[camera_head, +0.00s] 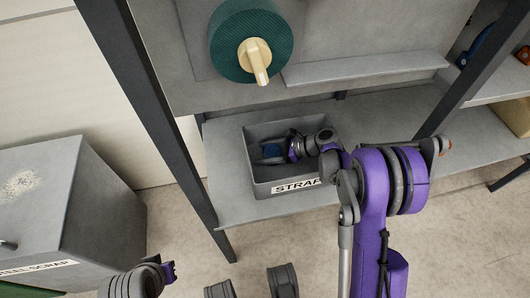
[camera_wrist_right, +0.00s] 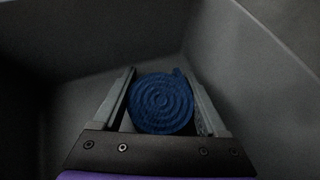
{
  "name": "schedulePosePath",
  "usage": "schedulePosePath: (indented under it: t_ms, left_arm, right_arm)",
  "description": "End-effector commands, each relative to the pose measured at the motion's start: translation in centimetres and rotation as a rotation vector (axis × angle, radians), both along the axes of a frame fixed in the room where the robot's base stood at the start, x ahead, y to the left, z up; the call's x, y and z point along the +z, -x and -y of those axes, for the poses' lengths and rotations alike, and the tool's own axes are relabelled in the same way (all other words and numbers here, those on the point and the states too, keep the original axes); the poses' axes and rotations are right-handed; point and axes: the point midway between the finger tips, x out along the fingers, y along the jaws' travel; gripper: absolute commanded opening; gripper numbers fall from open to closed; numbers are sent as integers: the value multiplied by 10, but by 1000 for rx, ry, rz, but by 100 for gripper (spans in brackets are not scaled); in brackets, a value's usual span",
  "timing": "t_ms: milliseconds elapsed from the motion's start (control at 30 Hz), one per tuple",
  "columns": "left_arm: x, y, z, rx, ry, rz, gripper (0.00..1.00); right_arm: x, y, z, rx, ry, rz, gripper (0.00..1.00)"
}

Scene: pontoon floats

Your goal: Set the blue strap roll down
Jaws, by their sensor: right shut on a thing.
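The blue strap roll (camera_wrist_right: 162,103) is a coiled spiral seen end-on between the two fingers of my right gripper (camera_wrist_right: 163,100) in the wrist view. In the head view the roll (camera_head: 272,151) shows as a small blue patch at the left inside of a grey bin (camera_head: 257,187) with a label starting "STRAP". My right gripper (camera_head: 274,151) reaches into this bin from the right and is shut on the roll. Whether the roll touches the bin floor cannot be told. My left gripper is not seen.
The bin stands on a grey shelf (camera_head: 350,118) between dark posts. A green disc with a tan handle (camera_head: 254,52) is above it. A grey scrap box (camera_head: 75,205) stands at left. A blue object (camera_head: 476,46) and a tan box (camera_head: 513,116) are at right.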

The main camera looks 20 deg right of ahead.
Motion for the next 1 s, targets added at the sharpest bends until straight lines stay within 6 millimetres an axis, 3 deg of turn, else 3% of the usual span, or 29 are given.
schedulePosePath:
  t_ms: [133, 167, 267, 600, 1000]
  left_arm:
    - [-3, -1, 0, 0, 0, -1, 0]
    - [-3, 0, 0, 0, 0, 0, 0]
    - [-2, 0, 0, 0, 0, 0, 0]
    - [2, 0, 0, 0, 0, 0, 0]
    - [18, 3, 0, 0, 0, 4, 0]
  right_arm:
    - [-4, 0, 0, 0, 0, 0, 11]
    - [-3, 0, 0, 0, 0, 0, 81]
    - [-3, 0, 0, 0, 0, 0, 99]
    - [3, 0, 2, -1, 0, 0, 100]
    - [40, 32, 64, -4, 1, 0, 100]
